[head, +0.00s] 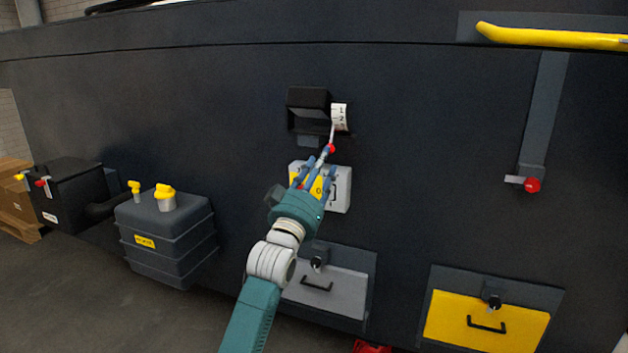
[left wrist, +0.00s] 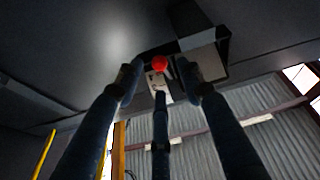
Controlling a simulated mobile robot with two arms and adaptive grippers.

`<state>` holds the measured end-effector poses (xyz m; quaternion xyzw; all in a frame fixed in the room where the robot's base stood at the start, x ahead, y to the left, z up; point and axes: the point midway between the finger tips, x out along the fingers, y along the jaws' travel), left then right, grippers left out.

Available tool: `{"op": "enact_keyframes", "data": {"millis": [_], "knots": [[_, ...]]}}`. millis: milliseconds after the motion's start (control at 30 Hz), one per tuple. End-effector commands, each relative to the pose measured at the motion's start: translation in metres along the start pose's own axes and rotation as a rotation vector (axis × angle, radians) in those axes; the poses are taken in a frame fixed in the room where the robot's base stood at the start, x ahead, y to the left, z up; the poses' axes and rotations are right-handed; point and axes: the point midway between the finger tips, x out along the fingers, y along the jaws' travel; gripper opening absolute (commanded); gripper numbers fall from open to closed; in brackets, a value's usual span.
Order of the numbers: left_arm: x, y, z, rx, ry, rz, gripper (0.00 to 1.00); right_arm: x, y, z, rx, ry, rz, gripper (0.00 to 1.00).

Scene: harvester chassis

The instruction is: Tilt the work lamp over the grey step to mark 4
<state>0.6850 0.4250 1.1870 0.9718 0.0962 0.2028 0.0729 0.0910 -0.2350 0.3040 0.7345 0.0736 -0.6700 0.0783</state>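The work lamp (head: 308,108) is a black box-shaped lamp on the dark chassis wall. A white curved scale (head: 340,117) with black numerals is at its right side; 1 and 2 can be read, the lower part is unclear. A thin lever with a red knob (head: 331,148) hangs below the scale. My left gripper (head: 322,167) is just below the knob, its fingers pointing up at it. In the left wrist view, the red knob (left wrist: 160,64) shows between the spread fingertips (left wrist: 158,80); contact cannot be told. The grey step (head: 325,288) is lower down, partly behind my arm.
A white box with a yellow label (head: 340,188) is on the wall behind my gripper. A yellow panel (head: 480,325) is at lower right, a red-knobbed lever (head: 532,185) at right and a yellow handrail (head: 550,37) above. A grey tank (head: 165,240) stands at left.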

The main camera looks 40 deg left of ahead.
Motion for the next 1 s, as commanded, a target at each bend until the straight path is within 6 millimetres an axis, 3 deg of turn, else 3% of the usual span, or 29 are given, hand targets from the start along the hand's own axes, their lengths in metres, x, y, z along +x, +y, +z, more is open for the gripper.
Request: {"op": "enact_keyframes", "data": {"millis": [100, 333, 1000], "knots": [[-0.026, 0.000, 0.001, -0.001, -0.002, 0.000, 0.38, 0.000, 0.000, 0.000, 0.000, 0.000, 0.000, 0.40], [-0.056, 0.000, 0.000, 0.000, -0.001, -0.001, 0.38, 0.000, 0.000, 0.000, 0.000, 0.000, 0.000, 0.40], [-0.060, 0.000, 0.003, 0.000, -0.006, -0.001, 0.38, 0.000, -0.001, 0.000, 0.000, 0.000, 0.000, 0.40]]}}
